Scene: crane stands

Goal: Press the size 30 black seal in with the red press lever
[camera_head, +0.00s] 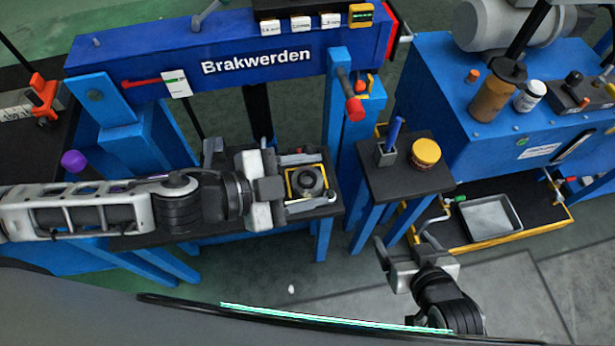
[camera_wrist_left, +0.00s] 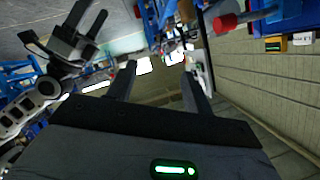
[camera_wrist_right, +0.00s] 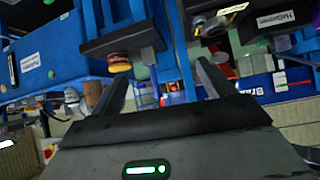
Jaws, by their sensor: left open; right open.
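A black round seal (camera_head: 307,181) sits in a yellow-edged square fixture (camera_head: 290,193) on the dark press bench. Its size marking cannot be read. The red-ended press lever (camera_head: 355,108) hangs at the right post of the blue press; a red end also shows in the left wrist view (camera_wrist_left: 225,22). My left gripper (camera_head: 285,183) is open and empty, pointing right beside and over the fixture, partly covering it. Its spread fingers show in the left wrist view (camera_wrist_left: 158,75). My right gripper (camera_head: 405,245) is open and empty, low at the right, in front of the small side table.
The small side table (camera_head: 405,186) holds a yellow-lidded jar (camera_head: 425,153) and a blue-handled tool (camera_head: 394,134) in a holder. A metal tray (camera_head: 488,218) lies on a low shelf. A blue cabinet (camera_head: 450,100) stands at the right. Floor between the grippers is clear.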

